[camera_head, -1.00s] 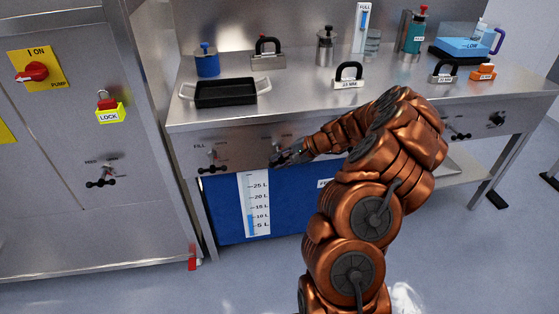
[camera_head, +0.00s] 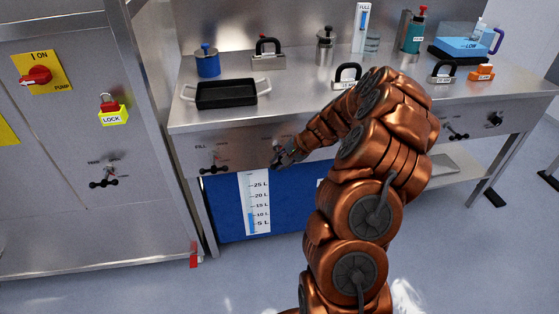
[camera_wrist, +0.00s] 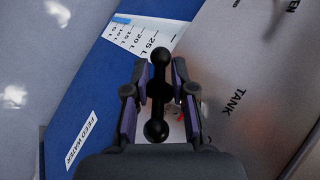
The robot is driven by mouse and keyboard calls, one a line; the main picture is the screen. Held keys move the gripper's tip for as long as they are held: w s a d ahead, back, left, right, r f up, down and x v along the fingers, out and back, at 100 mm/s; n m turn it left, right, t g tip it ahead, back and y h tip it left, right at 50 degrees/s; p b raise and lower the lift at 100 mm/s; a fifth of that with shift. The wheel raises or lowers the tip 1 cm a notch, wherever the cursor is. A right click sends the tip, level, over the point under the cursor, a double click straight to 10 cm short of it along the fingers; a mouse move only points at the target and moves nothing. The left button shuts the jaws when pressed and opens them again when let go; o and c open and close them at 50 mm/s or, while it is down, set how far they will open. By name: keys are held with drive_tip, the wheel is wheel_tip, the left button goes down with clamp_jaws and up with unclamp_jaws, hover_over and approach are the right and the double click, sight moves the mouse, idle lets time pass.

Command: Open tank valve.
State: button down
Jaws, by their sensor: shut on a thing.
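The tank valve's black bar handle (camera_wrist: 158,128), with ball ends, shows in the wrist view beside the word TANK on the steel panel. My gripper (camera_wrist: 160,88) has its fingers on either side of the bar and is shut on it. In the head view my gripper (camera_head: 284,157) is at the bench's front panel, right of the FILL valve (camera_head: 213,160). There the tank valve is mostly hidden behind my gripper. The word OPEN is partly in view at the top right of the wrist view.
The blue feed water tank (camera_head: 225,215) with its litre scale (camera_head: 257,205) is below the panel. A steel cabinet at the left carries the pump switch (camera_head: 37,75), a yellow LOCK tag (camera_head: 113,113) and another valve (camera_head: 104,177). A black tray (camera_head: 226,94) sits on the bench.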

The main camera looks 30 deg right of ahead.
drive_tip(key=shift+s+d+f+g+h+p, duration=0.15)
drive_tip(key=shift+d+g+h+p, duration=0.2)
drive_tip(key=shift+h+p, duration=0.45)
drive_tip(key=shift+n+g+h+p, duration=0.4)
drive_tip(key=shift+g+h+p, duration=0.05)
drive_tip(key=shift+h+p, duration=0.55)
drive_tip(key=shift+g+h+p, duration=0.4)
drive_tip(key=shift+h+p, duration=0.25)
drive_tip(key=shift+h, duration=0.15)
drive_tip(key=shift+n+g+h+p, duration=0.4)
drive_tip(key=shift+g+h, duration=0.2)
drive_tip(key=shift+h, duration=0.6)
drive_tip(key=shift+d+h, duration=0.1)
drive_tip(key=shift+h, duration=0.3)
drive_tip(key=c, duration=1.2)
unclamp_jaws()
drive_tip(key=shift+d, duration=0.1)
drive_tip(key=shift+a, duration=0.25)
drive_tip(key=shift+v, duration=6.05)
